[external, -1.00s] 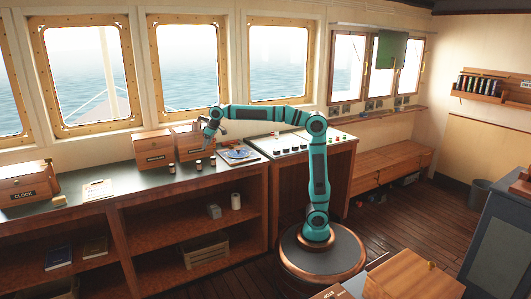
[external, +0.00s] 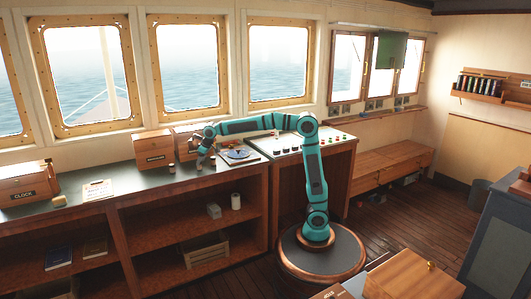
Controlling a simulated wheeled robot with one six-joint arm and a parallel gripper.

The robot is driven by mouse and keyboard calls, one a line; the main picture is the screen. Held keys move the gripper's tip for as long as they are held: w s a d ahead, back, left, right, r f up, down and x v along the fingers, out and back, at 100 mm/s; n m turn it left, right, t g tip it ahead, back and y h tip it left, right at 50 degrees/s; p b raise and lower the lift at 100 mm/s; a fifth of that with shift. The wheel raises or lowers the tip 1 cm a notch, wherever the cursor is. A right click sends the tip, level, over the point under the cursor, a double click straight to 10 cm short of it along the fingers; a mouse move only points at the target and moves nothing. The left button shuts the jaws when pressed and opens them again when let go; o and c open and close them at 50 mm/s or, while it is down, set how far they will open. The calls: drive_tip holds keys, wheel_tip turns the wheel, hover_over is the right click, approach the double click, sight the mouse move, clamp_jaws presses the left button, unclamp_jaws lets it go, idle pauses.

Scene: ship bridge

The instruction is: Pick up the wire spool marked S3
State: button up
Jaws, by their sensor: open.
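Small dark spool-like cylinders stand on the counter in front of the wooden boxes. One stands at the left (external: 172,168), and another (external: 212,161) is at my gripper. Their markings are too small to read, so I cannot tell which is S3. My gripper (external: 205,155) is open and points down just above the counter, around or beside the cylinders there. The arm partly hides that spot, and I cannot tell whether the fingers touch anything.
Wooden boxes (external: 153,149) stand behind the cylinders, close to my gripper. A round blue item on a board (external: 238,155) lies to the right, next to the control console (external: 290,143). A clock box (external: 27,187) and a paper (external: 98,190) are at the left.

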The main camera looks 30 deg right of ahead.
drive_tip(key=x, duration=0.5)
drive_tip(key=shift+w+r, duration=0.1)
drive_tip(key=shift+w, duration=0.2)
drive_tip(key=shift+c, duration=0.4)
drive_tip(key=c, duration=1)
